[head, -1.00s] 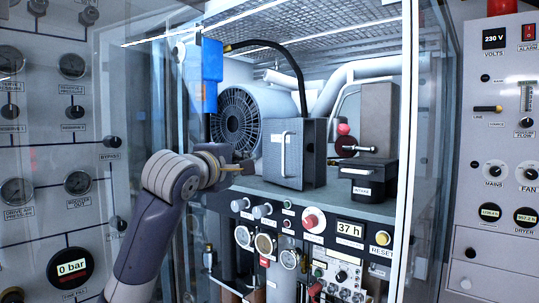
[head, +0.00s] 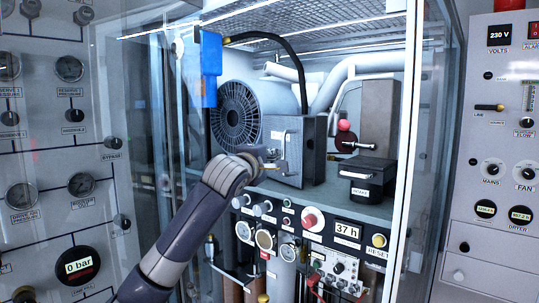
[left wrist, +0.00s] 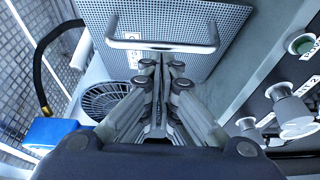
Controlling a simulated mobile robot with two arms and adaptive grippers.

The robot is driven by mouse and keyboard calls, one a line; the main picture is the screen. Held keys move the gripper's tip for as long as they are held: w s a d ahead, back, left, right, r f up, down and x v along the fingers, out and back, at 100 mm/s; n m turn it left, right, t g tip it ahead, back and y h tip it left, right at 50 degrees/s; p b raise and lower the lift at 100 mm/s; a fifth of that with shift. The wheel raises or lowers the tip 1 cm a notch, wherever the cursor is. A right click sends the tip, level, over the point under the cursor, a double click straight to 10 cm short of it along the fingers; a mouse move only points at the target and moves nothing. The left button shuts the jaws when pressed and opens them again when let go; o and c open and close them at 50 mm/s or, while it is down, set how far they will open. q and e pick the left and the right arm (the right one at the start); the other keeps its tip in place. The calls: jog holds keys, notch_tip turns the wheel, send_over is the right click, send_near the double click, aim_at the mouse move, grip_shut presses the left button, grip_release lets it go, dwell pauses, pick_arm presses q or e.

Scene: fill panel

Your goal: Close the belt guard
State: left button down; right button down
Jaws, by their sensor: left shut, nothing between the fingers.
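The belt guard (head: 293,174) is a dark grey box beside the motor's fan grille, with a pale handle on its front. In the left wrist view its perforated panel (left wrist: 235,20) fills the upper middle, with the metal bar handle (left wrist: 165,44) across it. My left gripper (head: 272,159) is in front of the guard's face in the head view. In the left wrist view the gripper (left wrist: 161,72) is shut and empty, its fingertips just below the handle bar. I cannot tell whether they touch the panel. The gripper partly covers the handle in the head view. My right gripper is not in view.
The fan grille (head: 237,116) and a blue box (head: 207,70) are left of the guard. A black hose (head: 285,52) arches above. A black box (head: 366,179) stands to the right. Knobs and gauges sit below the shelf. Glass frames both sides.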

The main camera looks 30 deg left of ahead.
aim_at(292, 152)
pick_arm(q)
jog(key=shift+d, duration=0.1)
jog(key=shift+w+d, duration=1.7)
jog(key=shift+d, duration=0.15)
jog(key=shift+a, duration=0.2)
